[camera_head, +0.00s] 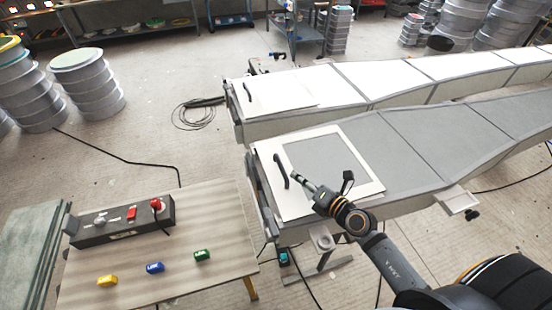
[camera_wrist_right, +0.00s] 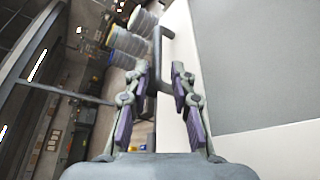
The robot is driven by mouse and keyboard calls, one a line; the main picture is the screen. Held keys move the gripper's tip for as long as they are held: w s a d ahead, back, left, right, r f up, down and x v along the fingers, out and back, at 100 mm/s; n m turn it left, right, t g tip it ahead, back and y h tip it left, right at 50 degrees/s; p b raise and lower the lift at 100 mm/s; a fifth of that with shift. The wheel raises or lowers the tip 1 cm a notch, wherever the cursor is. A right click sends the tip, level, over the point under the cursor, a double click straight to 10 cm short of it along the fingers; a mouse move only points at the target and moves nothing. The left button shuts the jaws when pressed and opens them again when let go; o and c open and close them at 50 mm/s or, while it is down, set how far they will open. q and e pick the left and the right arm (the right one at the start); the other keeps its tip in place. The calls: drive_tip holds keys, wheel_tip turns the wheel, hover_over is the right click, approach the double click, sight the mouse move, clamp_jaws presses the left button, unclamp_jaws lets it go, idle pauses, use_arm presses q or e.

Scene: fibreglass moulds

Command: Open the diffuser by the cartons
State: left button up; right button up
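No cartons can be made out, and no label names the diffuser. The nearer long grey mould has a white-framed panel (camera_head: 355,145) at its left end with a black upright handle (camera_head: 281,171). The handle (camera_wrist_right: 158,45) also shows in the right wrist view, straight ahead of my right gripper. My right gripper (camera_head: 297,176) is over this panel, just right of the handle. In the wrist view my right gripper (camera_wrist_right: 160,72) has its fingers apart, with the handle showing between and beyond the tips; contact cannot be told. My left gripper is not in view.
A second mould (camera_head: 330,82) with a white top and a black handle (camera_head: 248,92) lies behind. A table (camera_head: 200,225) at the lower left bears a control box (camera_head: 120,222) and small yellow, blue and green blocks. Grey drums (camera_head: 88,85) stand at left. Cables cross the floor.

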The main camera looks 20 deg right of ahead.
sight(281, 164)
drive_tip(key=shift+w+a+r, duration=0.15)
drive_tip(key=shift+w+a, duration=0.1)
drive_tip(key=shift+w, duration=0.15)
drive_tip(key=shift+r+x, duration=0.2)
drive_tip(key=shift+x, duration=0.7)
drive_tip(key=x, duration=0.4)
drive_tip(key=shift+f, duration=0.3)
drive_tip(key=x, duration=0.2)
drive_tip(key=shift+w, duration=0.3)
drive_tip(key=shift+w+a, duration=0.15)
drive_tip(key=shift+w, duration=0.1)
drive_tip(key=shift+c, duration=0.7)
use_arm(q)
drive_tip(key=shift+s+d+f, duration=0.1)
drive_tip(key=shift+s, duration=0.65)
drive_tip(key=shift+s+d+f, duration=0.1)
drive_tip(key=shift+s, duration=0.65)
use_arm(e)
drive_tip(key=shift+f, duration=0.1)
clamp_jaws()
